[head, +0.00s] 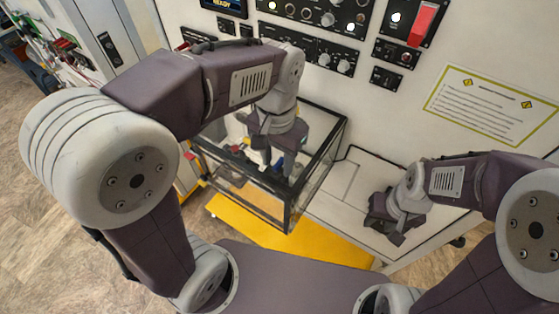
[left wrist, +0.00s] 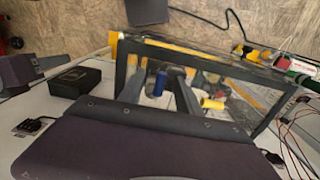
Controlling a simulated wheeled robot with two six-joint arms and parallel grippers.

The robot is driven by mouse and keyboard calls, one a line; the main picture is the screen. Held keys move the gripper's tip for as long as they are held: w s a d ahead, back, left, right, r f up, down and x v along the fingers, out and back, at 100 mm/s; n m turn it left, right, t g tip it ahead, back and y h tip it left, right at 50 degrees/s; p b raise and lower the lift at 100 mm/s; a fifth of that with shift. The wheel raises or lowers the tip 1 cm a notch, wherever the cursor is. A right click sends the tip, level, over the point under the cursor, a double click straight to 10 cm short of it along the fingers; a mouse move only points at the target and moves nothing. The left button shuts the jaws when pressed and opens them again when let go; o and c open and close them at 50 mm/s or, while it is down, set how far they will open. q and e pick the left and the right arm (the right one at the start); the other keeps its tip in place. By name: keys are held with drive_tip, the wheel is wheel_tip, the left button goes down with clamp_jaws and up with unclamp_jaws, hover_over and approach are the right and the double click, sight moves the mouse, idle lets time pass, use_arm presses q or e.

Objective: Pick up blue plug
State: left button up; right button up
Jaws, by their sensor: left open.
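The blue plug (left wrist: 160,82) shows in the left wrist view between the two fingers of my left gripper (left wrist: 162,92). A blue spot (head: 279,164) beside that gripper in the head view appears to be the same plug, mostly hidden. My left gripper (head: 266,160) is open and reaches down into a clear, black-edged box. I cannot tell whether a finger touches the plug. My right gripper (head: 388,222) is low over the white surface at the right, outside the box, and its fingers are too unclear to read.
The clear box (head: 290,212) has black edges close around my left gripper. A yellow plug (left wrist: 212,103) lies just right of the fingers in the left wrist view. A black block (left wrist: 76,80) is at the left there, and thin red wires (left wrist: 292,118) are at the right. A control panel (head: 312,45) is behind.

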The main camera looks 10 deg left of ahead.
use_arm(q)
drive_tip(key=shift+s+a, duration=0.1)
drive_tip(key=shift+s, duration=0.15)
drive_tip(key=shift+c, duration=1)
drive_tip(key=shift+w, duration=0.15)
drive_tip(key=c, duration=0.5)
drive_tip(key=shift+w+f, duration=0.1)
drive_tip(key=shift+w, duration=0.25)
clamp_jaws()
drive_tip(key=shift+s, duration=0.15)
